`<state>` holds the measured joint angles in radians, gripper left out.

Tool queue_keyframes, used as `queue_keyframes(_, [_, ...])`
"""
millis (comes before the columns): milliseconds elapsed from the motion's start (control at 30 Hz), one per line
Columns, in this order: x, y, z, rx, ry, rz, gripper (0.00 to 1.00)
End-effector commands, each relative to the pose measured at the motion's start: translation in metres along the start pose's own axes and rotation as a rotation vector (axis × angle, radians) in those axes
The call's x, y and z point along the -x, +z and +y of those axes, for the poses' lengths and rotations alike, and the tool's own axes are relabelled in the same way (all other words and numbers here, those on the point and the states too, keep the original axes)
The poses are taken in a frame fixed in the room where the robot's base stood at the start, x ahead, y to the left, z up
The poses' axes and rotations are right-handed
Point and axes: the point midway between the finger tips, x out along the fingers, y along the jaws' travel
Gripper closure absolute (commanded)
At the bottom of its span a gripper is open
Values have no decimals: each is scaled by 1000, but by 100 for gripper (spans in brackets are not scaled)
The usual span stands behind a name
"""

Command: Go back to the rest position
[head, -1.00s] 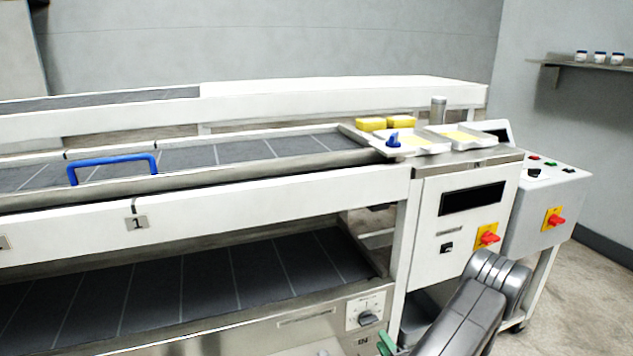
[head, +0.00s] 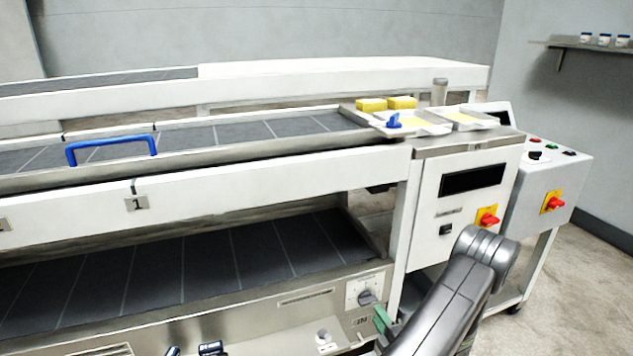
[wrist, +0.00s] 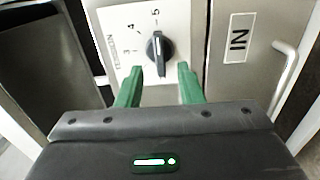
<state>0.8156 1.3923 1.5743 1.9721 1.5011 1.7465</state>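My gripper (wrist: 160,82) shows in the wrist view with its two green fingers apart and nothing between them. Beyond the fingertips is a white dial plate with a dark rotary knob (wrist: 159,54); the knob's pointer stands near the 5 mark. The fingers look apart from the knob, though the exact distance is hard to judge. In the head view the same knob (head: 367,297) sits on the machine's lower front panel, and a green finger shows just right of and below it. My grey arm hides part of the gripper.
A metal handle (wrist: 286,75) and an "IN" label (wrist: 238,38) are right of the dial. The cabinet with a red switch (head: 488,220) stands right of the conveyor (head: 280,195). A control box (head: 548,185) is at far right.

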Motion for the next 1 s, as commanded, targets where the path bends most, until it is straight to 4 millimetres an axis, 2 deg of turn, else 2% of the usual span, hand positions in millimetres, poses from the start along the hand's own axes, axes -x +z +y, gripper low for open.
queue_keyframes(233, [-50, -2, 0, 1, 2, 4, 66])
queue_keyframes(1000, [-47, 0, 0, 640, 1, 0, 66])
